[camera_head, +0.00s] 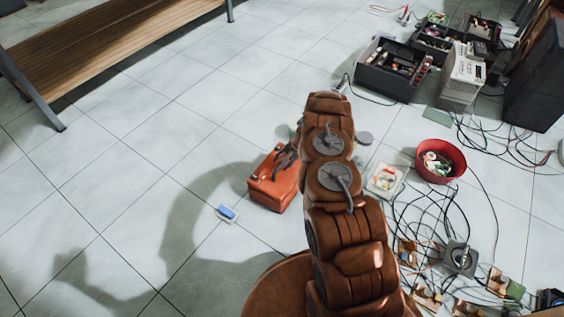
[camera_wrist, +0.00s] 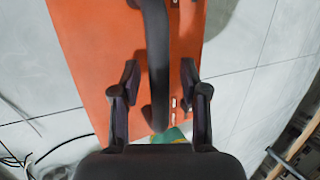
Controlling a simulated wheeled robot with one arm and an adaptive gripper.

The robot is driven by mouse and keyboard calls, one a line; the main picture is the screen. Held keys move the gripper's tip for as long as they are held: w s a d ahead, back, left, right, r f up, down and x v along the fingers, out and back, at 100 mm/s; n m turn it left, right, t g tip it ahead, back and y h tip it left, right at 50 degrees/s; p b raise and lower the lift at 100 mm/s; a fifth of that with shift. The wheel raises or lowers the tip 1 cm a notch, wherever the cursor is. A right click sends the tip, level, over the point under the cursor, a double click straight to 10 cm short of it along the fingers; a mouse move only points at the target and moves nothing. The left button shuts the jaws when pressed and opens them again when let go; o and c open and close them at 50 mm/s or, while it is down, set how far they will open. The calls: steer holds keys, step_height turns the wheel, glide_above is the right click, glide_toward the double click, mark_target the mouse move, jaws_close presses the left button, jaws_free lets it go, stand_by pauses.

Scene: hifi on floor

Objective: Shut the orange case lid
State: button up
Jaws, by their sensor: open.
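The orange case (camera_head: 270,190) sits on the tiled floor near the middle of the head view, partly hidden behind my arm. In the wrist view its orange surface (camera_wrist: 100,50) fills the upper middle, with a black curved handle (camera_wrist: 156,50) running down it. My gripper (camera_wrist: 158,80) is open, with one finger on each side of the handle; I cannot tell whether they touch it. In the head view my gripper (camera_head: 287,158) is a dark shape over the case. Whether the lid is raised is unclear.
A small blue and white object (camera_head: 227,213) lies left of the case. A red bowl (camera_head: 441,161), a white tray (camera_head: 386,180) and tangled cables lie to the right. A wooden bench (camera_head: 110,45) stands at the upper left. The floor between is clear.

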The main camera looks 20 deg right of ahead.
steer(key=v, duration=1.2)
stand_by(0.6)
steer(key=a+r+n+p, duration=0.1)
steer(key=a+r+p, duration=0.1)
steer(key=a+r, duration=0.35)
steer(key=s+a+r+n+y+p, duration=0.1)
steer(key=a+r+p, duration=0.15)
steer(key=r, duration=0.55)
steer(key=a+r+n+p, duration=0.1)
steer(key=a+r+p, duration=0.2)
steer(key=r, duration=0.4)
steer(key=s+a+r+n+g+p, duration=0.15)
steer(key=s+a+r+p, duration=0.3)
steer(key=r, duration=0.55)
steer(key=s+a+r+n+g+p, duration=0.1)
steer(key=s+a+r+n+p, duration=0.3)
steer(key=r, duration=0.7)
steer(key=s+r+n+g+h+p, duration=0.1)
steer(key=s+r+h+p, duration=0.2)
steer(key=s+r+p, duration=0.5)
steer(key=s+r+n+g+h+p, duration=0.1)
steer(key=s+r+p, duration=0.8)
steer(key=s+r, duration=1.1)
steer(key=s+h, duration=0.1)
steer(key=s, duration=0.6)
steer(key=shift+r+h, duration=0.35)
steer(key=shift+h, duration=0.05)
